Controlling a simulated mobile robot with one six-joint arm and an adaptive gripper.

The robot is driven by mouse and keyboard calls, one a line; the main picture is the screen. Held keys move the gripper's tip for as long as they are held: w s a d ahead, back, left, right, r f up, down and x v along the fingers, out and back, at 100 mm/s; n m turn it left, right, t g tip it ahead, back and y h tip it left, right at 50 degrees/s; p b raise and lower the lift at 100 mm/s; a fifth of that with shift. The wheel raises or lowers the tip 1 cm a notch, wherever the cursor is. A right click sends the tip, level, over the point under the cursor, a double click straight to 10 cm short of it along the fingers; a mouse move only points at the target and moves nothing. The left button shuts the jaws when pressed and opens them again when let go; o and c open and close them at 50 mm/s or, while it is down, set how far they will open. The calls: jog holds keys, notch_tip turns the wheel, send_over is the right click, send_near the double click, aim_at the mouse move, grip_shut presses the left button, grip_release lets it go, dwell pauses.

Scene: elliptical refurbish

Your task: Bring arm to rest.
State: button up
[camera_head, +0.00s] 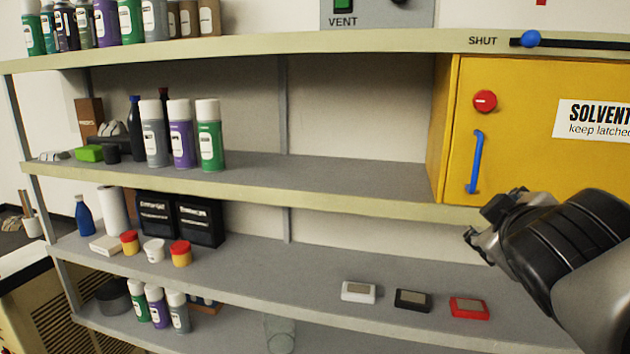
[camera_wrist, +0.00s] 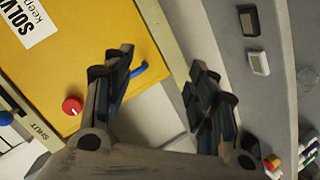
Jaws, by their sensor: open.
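My gripper (camera_head: 482,228) is at the right of the head view, in front of the shelf edge just below the yellow cabinet (camera_head: 515,85). In the wrist view my gripper (camera_wrist: 158,85) has its two dark fingers spread apart with nothing between them. The cabinet's blue handle (camera_head: 475,162) and red knob (camera_head: 485,101) are above and left of the gripper in the head view. The blue handle (camera_wrist: 138,70) shows beside one finger in the wrist view; I cannot tell whether they touch. The cabinet door looks closed.
Below the gripper, a white device (camera_head: 358,292), a black device (camera_head: 412,300) and a red device (camera_head: 469,308) lie on a lower shelf. Spray cans (camera_head: 181,135) and tubs stand at the left. A slider with a blue knob (camera_head: 531,38) is above the cabinet. The middle shelf's centre is clear.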

jog(key=s+a+f+m+g+y+b, duration=0.1)
jog(key=s+a+f, duration=0.3)
jog(key=f, duration=0.5)
jog(key=s+a+f+m+g+y+b, duration=0.2)
jog(key=s+a+f+g, duration=0.2)
jog(key=s+f, duration=0.5)
jog(key=s+a+f+m+g+y+b, duration=0.1)
jog(key=s+a+f, duration=0.4)
jog(key=f, duration=0.6)
jog(key=shift+s+m+g+y+b, duration=0.35)
jog(key=shift+s+m+g+y, duration=0.45)
jog(key=shift+s+g, duration=0.25)
